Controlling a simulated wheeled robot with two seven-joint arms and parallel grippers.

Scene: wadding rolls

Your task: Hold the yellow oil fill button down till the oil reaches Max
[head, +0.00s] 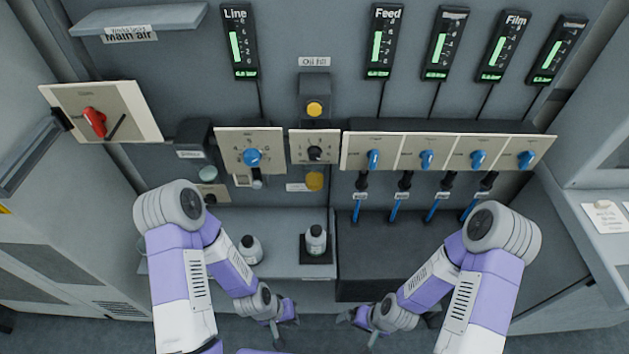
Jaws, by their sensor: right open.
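The yellow oil fill button (314,109) sits on a dark box on the back panel, under the "Oil fill" label (313,61). Nothing touches it. A round amber-yellow disc (314,181) shows lower down, below a black knob; no Max mark or oil level is readable on it. My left gripper (287,328) is low, in front of the lower shelf, open and empty. My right gripper (356,331) is low to its right, open and empty. Both are well below the button and far from it.
A blue knob (252,157), a red switch (95,121) and several blue-handled switches (427,159) flank the button. Displays line the top.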

